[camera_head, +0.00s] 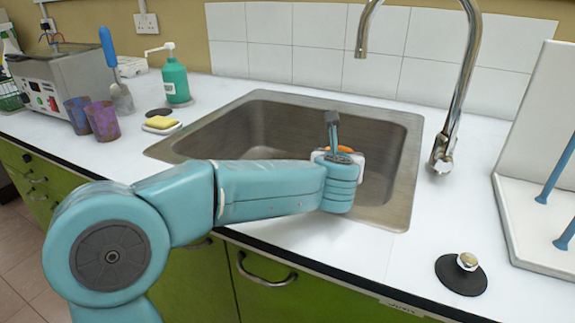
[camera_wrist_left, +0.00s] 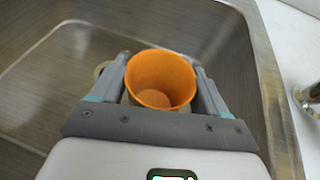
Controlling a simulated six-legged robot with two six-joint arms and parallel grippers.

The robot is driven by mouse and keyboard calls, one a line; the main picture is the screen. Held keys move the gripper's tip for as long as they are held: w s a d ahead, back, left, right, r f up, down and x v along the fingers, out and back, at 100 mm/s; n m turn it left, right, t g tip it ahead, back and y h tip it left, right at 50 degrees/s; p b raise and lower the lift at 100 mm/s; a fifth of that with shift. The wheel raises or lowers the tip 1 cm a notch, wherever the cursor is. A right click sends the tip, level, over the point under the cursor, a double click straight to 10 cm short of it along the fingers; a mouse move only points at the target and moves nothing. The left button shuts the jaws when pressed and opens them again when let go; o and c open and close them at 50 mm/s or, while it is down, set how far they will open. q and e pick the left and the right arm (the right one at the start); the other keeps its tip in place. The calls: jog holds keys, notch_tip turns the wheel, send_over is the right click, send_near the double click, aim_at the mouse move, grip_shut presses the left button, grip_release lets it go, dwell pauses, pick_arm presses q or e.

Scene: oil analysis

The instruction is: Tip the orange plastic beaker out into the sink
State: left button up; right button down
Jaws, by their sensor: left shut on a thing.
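The orange plastic beaker (camera_wrist_left: 160,80) is between the two fingers of my left gripper (camera_wrist_left: 155,85) in the left wrist view. The gripper is shut on it. I look into its open mouth, and the inside looks empty down to a paler bottom. In the head view only a sliver of the orange beaker (camera_head: 338,149) shows past my left gripper (camera_head: 333,130). The gripper and beaker are over the right part of the metal sink (camera_head: 270,100), whose basin also shows in the left wrist view (camera_wrist_left: 50,75). My right gripper is not in view.
A curved tap (camera_head: 462,90) stands right of the sink. A green soap bottle (camera_head: 175,80), a yellow sponge (camera_head: 160,122) and two purple cups (camera_head: 102,121) are to the left. A white rack (camera_head: 535,200) and a black round base (camera_head: 461,275) are at right.

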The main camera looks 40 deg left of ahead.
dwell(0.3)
pick_arm(q)
jog(key=shift+s+a+f+n+h, duration=0.2)
jog(key=shift+a+f+n+h, duration=0.1)
jog(key=shift+a+n+h, duration=0.35)
jog(key=s+a+r+n+h+p, duration=0.1)
jog(key=a+r+n+h+p, duration=0.2)
jog(key=p, duration=0.9)
jog(key=a+n+h, duration=0.2)
jog(key=a+n, duration=0.1)
jog(key=shift+s+a+t, duration=0.15)
jog(key=shift+a+t, duration=0.1)
jog(key=shift+t, duration=0.15)
jog(key=shift+n+h+p, duration=0.25)
jog(key=shift+n+p, duration=0.2)
jog(key=shift+p, duration=0.1)
jog(key=shift+s+a+r+n+t+h+p, duration=0.15)
jog(key=shift+a+n+h+p, duration=0.2)
jog(key=shift+p, duration=0.4)
jog(key=shift+a+r+n+t+h+p, duration=0.15)
jog(key=shift+a+n+h+p, duration=0.15)
jog(key=shift+p, duration=0.4)
